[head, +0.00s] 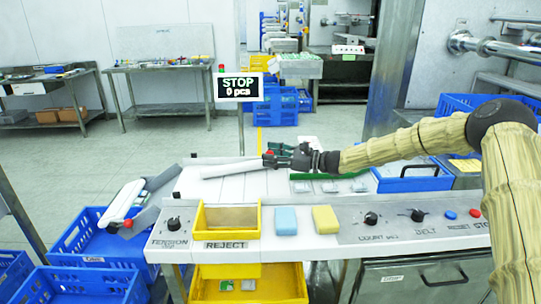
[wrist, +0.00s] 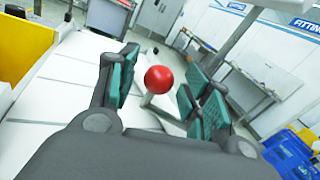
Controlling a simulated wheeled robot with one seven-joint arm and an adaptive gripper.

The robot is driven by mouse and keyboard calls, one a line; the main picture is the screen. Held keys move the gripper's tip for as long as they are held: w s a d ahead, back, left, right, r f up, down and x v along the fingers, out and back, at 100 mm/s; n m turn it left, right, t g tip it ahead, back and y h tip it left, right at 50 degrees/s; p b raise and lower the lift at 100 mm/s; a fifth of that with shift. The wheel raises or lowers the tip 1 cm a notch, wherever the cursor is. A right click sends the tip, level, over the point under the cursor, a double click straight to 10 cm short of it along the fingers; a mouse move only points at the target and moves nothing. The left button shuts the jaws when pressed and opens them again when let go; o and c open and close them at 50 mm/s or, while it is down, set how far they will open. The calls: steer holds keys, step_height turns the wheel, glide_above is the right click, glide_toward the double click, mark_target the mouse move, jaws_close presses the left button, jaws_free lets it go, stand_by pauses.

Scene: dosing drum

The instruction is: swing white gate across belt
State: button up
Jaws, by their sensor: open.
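The white gate (head: 230,169) is a long, low bar lying across the left part of the pale belt, slanting slightly. A red ball knob (wrist: 158,79) stands on a short light post in the wrist view. In the head view, a small red spot shows by the fingers at the gate's right end. My gripper (head: 274,156) reaches in from the right, low over the belt. In the wrist view its two teal-padded fingers are open, one on each side of the knob, with visible gaps. The knob's contact with the pads cannot be seen from the head view.
The front panel carries a yellow REJECT bin (head: 227,247), a blue block (head: 286,221), a yellow block (head: 327,219) and black dials. A STOP sign (head: 238,87) stands behind the belt. Small packs (head: 330,187) lie right of the gripper. Blue crates (head: 88,284) stand at lower left.

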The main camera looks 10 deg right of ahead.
steer(key=v, duration=0.6)
steer(key=shift+d, duration=0.35)
steer(key=shift+s, duration=0.1)
